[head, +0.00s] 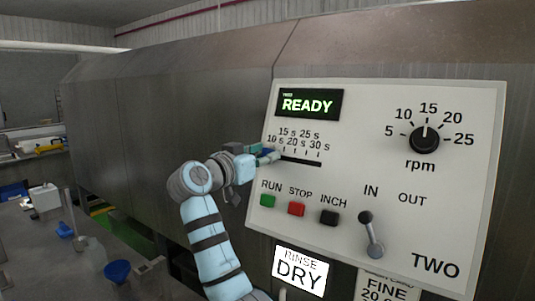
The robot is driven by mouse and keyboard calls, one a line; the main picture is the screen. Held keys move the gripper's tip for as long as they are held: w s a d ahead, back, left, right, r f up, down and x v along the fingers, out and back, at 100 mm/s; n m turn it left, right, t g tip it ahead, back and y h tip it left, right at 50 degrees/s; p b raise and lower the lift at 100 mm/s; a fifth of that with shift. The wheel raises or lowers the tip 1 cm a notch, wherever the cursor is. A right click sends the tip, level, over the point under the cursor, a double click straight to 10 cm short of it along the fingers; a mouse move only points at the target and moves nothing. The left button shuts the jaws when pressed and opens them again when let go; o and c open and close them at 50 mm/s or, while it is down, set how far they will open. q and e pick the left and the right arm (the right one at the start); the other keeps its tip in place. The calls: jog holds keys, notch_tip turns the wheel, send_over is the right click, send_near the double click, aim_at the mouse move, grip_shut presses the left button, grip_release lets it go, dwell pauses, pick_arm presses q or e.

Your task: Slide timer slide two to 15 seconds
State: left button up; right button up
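The white control panel (345,233) marked TWO fills the right of the head view. Its timer slide is a dark horizontal slot (304,162) under a scale of 10 s, 15 s, 20 s, 25 s and 30 s. My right gripper (268,156) is at the left end of this slot, near the 10 s mark. My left gripper is out of view.
Close below the slot are the green RUN (267,200), red STOP (297,209) and black INCH (329,217) buttons. The IN/OUT lever (371,236) and rpm knob (424,140) are farther right. The display (308,104) reads READY. A cluttered bench (40,235) stands left.

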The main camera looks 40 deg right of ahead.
aim_at(283, 153)
grip_shut()
jog(key=shift+s, duration=0.1)
jog(key=shift+s+d+f+b, duration=0.1)
jog(key=shift+s+b, duration=0.2)
jog(key=shift+b, duration=0.15)
jog(key=shift+s+d+b, duration=0.15)
jog(key=shift+s+b, duration=0.15)
jog(key=shift+s, duration=0.25)
jog(key=shift+s+d+b, duration=0.15)
jog(key=shift+s+b, duration=0.15)
jog(key=shift+s, duration=0.2)
grip_release()
